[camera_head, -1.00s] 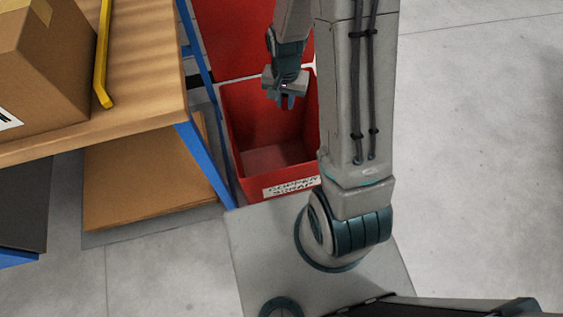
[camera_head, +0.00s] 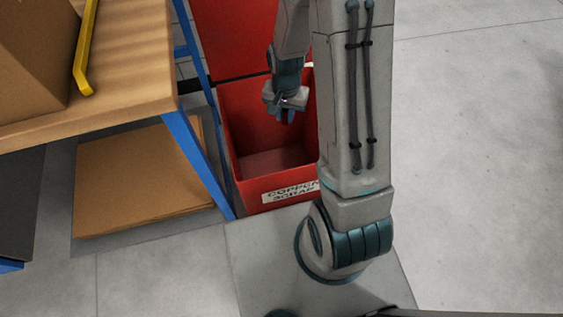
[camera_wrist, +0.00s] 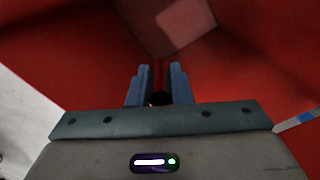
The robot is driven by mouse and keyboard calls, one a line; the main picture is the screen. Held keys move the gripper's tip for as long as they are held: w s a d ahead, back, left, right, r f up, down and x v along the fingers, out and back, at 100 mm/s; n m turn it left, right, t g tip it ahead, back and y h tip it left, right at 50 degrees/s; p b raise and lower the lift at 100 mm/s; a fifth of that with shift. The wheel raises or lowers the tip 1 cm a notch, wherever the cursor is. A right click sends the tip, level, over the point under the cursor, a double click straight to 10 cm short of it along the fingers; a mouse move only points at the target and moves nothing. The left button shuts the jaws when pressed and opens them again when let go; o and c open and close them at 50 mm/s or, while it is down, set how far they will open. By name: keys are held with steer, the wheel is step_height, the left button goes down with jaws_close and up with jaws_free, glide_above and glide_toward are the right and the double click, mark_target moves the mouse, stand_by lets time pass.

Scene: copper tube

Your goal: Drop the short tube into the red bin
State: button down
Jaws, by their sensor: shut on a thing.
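The red bin (camera_head: 242,194) is open at the top, with a white label reading COPPER SCRAP on its front. My gripper (camera_head: 285,116) hangs pointing down over the bin's opening in the head view. In the wrist view my gripper (camera_wrist: 160,80) has its two blue fingers shut on the short tube (camera_wrist: 158,76), which shows as a narrow reddish-brown strip with a dark round end. The bin's red walls and paler floor lie beyond the fingers. The tube cannot be made out in the head view, and most of it is hidden by the fingers.
A wooden-topped bench (camera_head: 125,85) with blue legs stands left of the bin. It bears a cardboard box (camera_head: 35,60) and a yellow bar (camera_head: 84,50). A brown board (camera_head: 140,185) lies beneath it. The grey floor on the right is clear.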

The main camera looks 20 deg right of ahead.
steer(key=c, duration=1.2)
jaws_free()
steer(key=shift+c, duration=0.2)
step_height(320, 180, up, 14)
steer(key=p, duration=0.4)
